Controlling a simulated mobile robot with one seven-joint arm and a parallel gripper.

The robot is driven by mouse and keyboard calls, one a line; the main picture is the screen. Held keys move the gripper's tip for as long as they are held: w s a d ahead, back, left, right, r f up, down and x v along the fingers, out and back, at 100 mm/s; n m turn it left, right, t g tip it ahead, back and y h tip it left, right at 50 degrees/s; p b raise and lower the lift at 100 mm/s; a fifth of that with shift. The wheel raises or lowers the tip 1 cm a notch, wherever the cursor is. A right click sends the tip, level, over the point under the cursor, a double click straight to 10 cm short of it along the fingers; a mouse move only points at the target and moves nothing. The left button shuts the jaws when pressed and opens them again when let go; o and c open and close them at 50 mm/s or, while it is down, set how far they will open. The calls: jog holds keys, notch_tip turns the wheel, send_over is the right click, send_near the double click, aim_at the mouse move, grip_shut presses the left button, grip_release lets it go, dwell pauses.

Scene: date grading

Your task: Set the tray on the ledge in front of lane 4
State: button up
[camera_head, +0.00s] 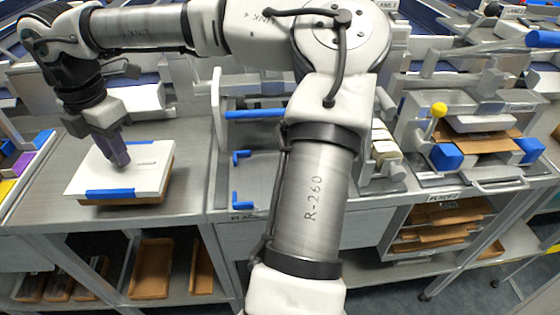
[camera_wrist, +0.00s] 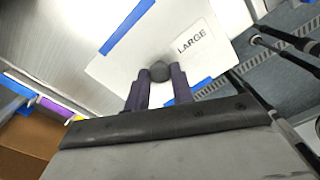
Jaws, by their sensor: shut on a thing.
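A shallow tray with a brown side (camera_head: 135,200) and a white lid (camera_head: 100,170) edged by blue strips is over the left bench. My gripper (camera_head: 121,160) reaches down to the lid's top from above. In the wrist view its two dark fingers (camera_wrist: 160,85) are shut on a round grey knob (camera_wrist: 160,70) on the white lid (camera_wrist: 120,68), beside a label reading LARGE (camera_wrist: 192,40). I cannot tell whether the tray rests on the bench or hangs just above it. Lane signs show at the top right (camera_head: 515,10); lane 4 and its ledge cannot be made out.
The grey bench (camera_head: 190,140) is bare around the tray. To its right is a recessed station with blue corner guides (camera_head: 240,200). Further right stands a press with a yellow knob (camera_head: 439,109) and blue blocks. Brown trays (camera_head: 150,268) lie on the lower shelf. My arm hides the middle.

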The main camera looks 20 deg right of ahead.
jog(key=shift+f+b, duration=0.85)
jog(key=shift+f, duration=0.3)
jog(key=o, duration=1)
jog(key=shift+o, duration=0.2)
jog(key=shift+r, duration=0.15)
jog(key=shift+r+p, duration=3.5)
jog(key=shift+r, duration=0.95)
jog(key=shift+f, duration=0.1)
